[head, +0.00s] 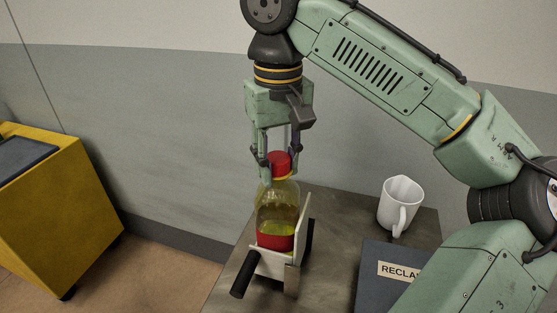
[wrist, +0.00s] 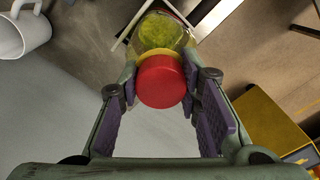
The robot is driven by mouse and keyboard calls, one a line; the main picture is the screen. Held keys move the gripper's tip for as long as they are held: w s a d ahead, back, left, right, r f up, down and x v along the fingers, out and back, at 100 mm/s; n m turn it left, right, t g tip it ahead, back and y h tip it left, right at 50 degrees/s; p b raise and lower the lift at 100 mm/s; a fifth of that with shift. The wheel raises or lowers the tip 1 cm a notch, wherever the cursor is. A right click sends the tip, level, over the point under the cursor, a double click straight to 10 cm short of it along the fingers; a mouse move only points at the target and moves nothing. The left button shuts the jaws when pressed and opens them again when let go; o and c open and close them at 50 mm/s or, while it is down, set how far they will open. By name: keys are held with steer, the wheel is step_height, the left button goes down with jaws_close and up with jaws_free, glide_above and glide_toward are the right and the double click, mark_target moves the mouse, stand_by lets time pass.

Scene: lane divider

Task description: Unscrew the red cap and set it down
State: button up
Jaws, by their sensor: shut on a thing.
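The red cap (head: 278,163) is at the top of a clear bottle (head: 277,208) with yellow-green liquid and a red band low on it. The bottle stands upright in a white holder (head: 268,263) with a black handle. My gripper (head: 278,172) comes straight down from above and is shut on the red cap, one finger on each side. In the wrist view the cap (wrist: 161,81) sits between the purple finger pads, with a yellow ring and the bottle (wrist: 162,32) just beyond it. Whether the cap is loose on the neck cannot be told.
A white mug (head: 400,205) stands on the grey table (head: 340,215) to the right of the bottle. A dark box (head: 375,285) with a partly hidden label is at the front right. A yellow cabinet (head: 70,220) stands apart on the left.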

steer(key=shift+n, duration=0.3)
steer(key=shift+n, duration=0.8)
steer(key=shift+n, duration=0.8)
steer(key=o, duration=0.9)
steer(key=shift+o, duration=0.2)
steer(key=shift+m, duration=0.9)
